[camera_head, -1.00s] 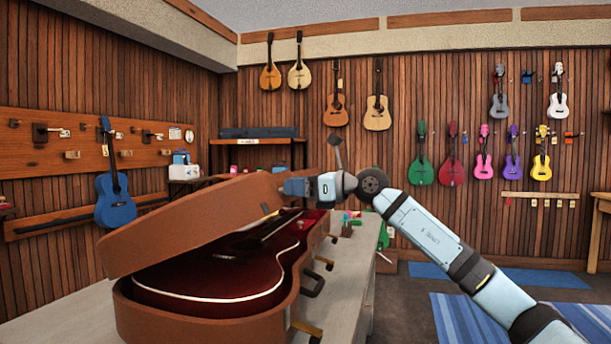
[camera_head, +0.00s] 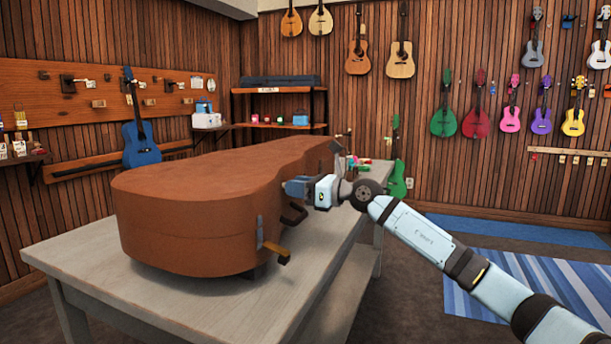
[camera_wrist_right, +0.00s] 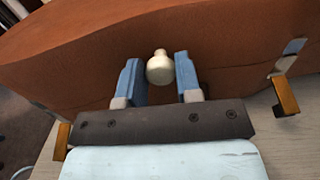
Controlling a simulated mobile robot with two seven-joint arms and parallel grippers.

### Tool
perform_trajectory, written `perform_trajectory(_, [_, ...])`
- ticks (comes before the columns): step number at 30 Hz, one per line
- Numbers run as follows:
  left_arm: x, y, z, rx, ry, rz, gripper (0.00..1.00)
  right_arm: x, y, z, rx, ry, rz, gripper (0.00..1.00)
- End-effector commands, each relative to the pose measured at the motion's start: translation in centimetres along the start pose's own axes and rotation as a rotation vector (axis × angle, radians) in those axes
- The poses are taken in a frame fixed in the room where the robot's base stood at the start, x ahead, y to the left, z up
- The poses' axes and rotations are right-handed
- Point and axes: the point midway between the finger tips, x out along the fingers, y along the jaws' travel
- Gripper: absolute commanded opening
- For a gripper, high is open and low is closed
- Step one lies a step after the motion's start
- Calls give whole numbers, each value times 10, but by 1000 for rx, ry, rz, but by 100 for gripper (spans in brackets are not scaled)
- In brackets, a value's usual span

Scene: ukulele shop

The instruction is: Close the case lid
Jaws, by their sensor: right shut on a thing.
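The brown guitar case (camera_head: 215,195) stands on the grey table with its lid (camera_head: 210,170) down. The lid looks flush with the lower part, and the red guitar inside is hidden. My right gripper (camera_head: 293,189) is at the case's right side. In the right wrist view the case side (camera_wrist_right: 90,50) fills the upper part. A pale round knob (camera_wrist_right: 160,68) sits between the two blue fingers of my right gripper there, and the gripper is shut on it. My left gripper is not in view.
Latches (camera_head: 275,251) stick out along the case's right side. The table (camera_head: 110,285) has bare room in front of the case. Small coloured items (camera_head: 357,161) lie at the table's far end. A blue rug (camera_head: 520,285) lies on the floor at right.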

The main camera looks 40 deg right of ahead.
Motion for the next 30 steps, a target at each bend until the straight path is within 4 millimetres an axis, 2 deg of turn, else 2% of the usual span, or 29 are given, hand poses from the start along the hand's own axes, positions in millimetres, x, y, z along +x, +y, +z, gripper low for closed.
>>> perform_trajectory(1, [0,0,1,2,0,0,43,2,1,-9,3,8,2,0])
perform_trajectory(7, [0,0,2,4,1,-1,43,6,4,-20,6,15,4,0])
perform_trajectory(18, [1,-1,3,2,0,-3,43,7,5,-24,8,21,7,0])
perform_trajectory(19, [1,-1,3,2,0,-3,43,7,5,-24,8,20,7,36])
perform_trajectory(20, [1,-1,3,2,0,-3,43,7,5,-24,7,20,7,41])
perform_trajectory(30, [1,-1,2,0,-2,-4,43,2,3,-18,4,10,2,41])
